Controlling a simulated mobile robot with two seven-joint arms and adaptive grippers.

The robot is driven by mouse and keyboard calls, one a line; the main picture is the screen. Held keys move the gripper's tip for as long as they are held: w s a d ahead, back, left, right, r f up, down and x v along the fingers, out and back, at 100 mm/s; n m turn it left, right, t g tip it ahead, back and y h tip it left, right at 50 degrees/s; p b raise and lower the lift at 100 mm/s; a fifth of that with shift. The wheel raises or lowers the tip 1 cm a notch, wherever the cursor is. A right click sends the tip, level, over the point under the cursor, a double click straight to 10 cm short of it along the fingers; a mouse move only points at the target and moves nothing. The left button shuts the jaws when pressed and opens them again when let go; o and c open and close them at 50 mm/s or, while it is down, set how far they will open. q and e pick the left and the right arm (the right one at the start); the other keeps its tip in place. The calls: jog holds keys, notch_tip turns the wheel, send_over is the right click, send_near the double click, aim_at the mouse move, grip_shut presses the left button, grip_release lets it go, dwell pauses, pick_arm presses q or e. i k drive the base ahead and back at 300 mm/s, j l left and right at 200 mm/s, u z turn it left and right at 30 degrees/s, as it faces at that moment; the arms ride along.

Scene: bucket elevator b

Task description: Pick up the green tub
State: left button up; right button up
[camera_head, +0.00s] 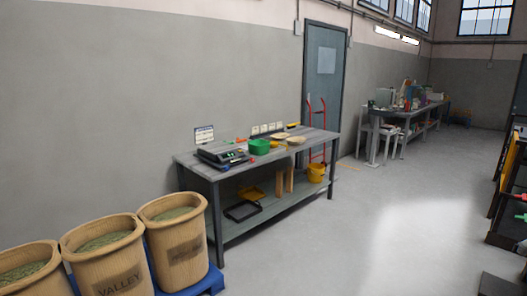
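The green tub (260,147) is a small bright green open container on top of the grey workbench (313,141). It stands near the middle of the bench top, to the right of a dark scale (222,156). A small red item (252,158) lies close beside it. The bench is some distance away from me, against the wall. Neither of my grippers shows in this view.
Tan sacks or bins of grain (177,245) stand at the lower left, with a blue pallet (211,281) under them. A yellow bucket (317,173) is on the bench's lower shelf. A red hand truck (324,112) leans behind. The grey floor (330,245) in front is clear.

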aim_at(259, 147)
jog(key=i+z, duration=0.3)
jog(key=i, duration=2.75)
